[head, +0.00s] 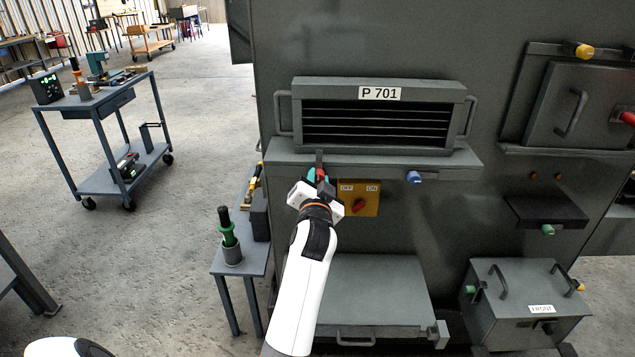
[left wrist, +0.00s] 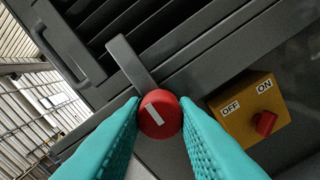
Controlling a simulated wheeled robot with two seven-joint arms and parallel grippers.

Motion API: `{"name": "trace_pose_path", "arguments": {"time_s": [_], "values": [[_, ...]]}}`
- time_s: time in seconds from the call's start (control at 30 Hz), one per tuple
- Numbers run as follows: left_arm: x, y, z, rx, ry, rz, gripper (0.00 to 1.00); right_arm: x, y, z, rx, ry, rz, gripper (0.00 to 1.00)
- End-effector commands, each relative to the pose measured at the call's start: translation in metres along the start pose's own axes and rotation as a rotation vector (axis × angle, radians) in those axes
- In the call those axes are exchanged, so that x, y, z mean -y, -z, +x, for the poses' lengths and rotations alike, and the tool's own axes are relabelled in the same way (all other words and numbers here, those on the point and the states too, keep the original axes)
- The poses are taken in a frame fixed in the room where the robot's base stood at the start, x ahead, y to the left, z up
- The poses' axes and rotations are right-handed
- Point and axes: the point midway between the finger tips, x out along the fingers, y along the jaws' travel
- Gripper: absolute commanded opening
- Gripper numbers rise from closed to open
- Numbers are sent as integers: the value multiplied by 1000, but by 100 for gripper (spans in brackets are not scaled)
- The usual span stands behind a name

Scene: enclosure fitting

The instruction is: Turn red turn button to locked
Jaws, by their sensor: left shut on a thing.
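The red turn button (left wrist: 160,115) is a round red knob with a white line, and a flat grey bar (left wrist: 128,62) reaches from it up and left in the left wrist view, over the edge of the louvred unit P 701 (head: 377,122). My left gripper (head: 318,178) is shut on the red turn button, with one teal finger on each side of it. In the head view the gripper mostly hides the button at the left part of the ledge under the unit. The bar stands about upright there. My right gripper is not in view.
A yellow OFF/ON box (head: 368,207) with a red switch sits close right of the gripper. A blue turn button (head: 414,177) is on the ledge (head: 350,163) farther right. A small side table (head: 232,268) with tools stands at the left.

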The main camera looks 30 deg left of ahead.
Motion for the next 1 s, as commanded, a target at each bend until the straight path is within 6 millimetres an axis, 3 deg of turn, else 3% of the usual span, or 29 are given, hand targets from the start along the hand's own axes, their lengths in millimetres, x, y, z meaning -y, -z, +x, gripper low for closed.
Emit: {"name": "trace_pose_path", "arguments": {"time_s": [0.43, 0.47, 0.57, 1.0], "values": [[0, -1, 0, 2, 0, -7, 3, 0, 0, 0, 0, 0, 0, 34], [0, -1, 0, 2, 0, -7, 31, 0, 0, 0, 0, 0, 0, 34], [0, -1, 0, 2, 0, -7, 47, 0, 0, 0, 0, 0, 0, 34], [-1, 0, 1, 1, 0, -6, 48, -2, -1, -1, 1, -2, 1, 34]]}}
